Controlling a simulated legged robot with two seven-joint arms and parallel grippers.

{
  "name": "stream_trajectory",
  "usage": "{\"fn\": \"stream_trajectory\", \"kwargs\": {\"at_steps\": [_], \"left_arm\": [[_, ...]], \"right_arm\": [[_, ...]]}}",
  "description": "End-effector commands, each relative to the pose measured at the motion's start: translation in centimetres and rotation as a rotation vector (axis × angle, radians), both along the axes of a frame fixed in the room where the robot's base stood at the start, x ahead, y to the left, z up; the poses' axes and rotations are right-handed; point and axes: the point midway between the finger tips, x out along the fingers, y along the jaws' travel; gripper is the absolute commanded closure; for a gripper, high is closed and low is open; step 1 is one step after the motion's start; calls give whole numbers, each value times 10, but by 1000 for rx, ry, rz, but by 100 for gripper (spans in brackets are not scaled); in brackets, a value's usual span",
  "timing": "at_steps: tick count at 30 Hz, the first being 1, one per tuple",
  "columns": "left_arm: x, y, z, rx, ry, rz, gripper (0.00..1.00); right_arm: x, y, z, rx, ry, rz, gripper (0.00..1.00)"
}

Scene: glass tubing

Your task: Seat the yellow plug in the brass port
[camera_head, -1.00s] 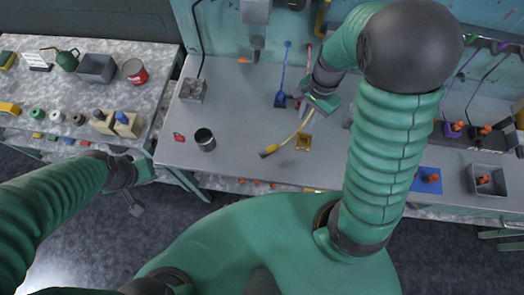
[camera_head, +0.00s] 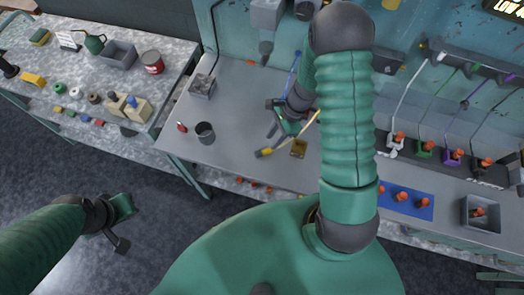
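The yellow plug (camera_head: 264,153) lies on the grey bench, at the end of a yellow cable (camera_head: 311,121) that runs up and to the right. A small brass block (camera_head: 299,148), which looks like the brass port, sits just right of the plug. The plug is outside it. My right gripper (camera_head: 283,132) is just above and right of the plug in the picture, near the cable. Its fingers look spread, with nothing visible between them; my arm hides part of it. My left gripper (camera_head: 121,224) is open and empty over the floor, away from the bench.
A dark cup (camera_head: 205,133) and a red item (camera_head: 182,127) stand left of the plug. A grey block (camera_head: 202,85) and a blue-handled tool (camera_head: 294,70) are behind. A blue plate (camera_head: 402,203) with orange pegs and a grey bin (camera_head: 482,213) are on the right.

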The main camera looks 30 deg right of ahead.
Motion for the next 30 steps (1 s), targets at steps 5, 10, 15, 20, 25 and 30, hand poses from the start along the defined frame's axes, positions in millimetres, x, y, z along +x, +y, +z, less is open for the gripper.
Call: {"fn": "stream_trajectory", "kwargs": {"at_steps": [5,10,15,20,25,30], "left_arm": [[0,0,3,0,0,0,100],[0,0,11,0,0,0,100],[0,0,12,0,0,0,100],[0,0,11,0,0,0,100],[0,0,11,0,0,0,100],[0,0,11,0,0,0,100]], "right_arm": [[0,7,-17,0,2,0,71],[2,16,-47,0,4,1,71],[3,21,-62,-2,0,0,71],[3,21,-62,0,0,1,71],[3,21,-62,-1,0,1,93],[3,20,-62,-2,0,1,100]]}}
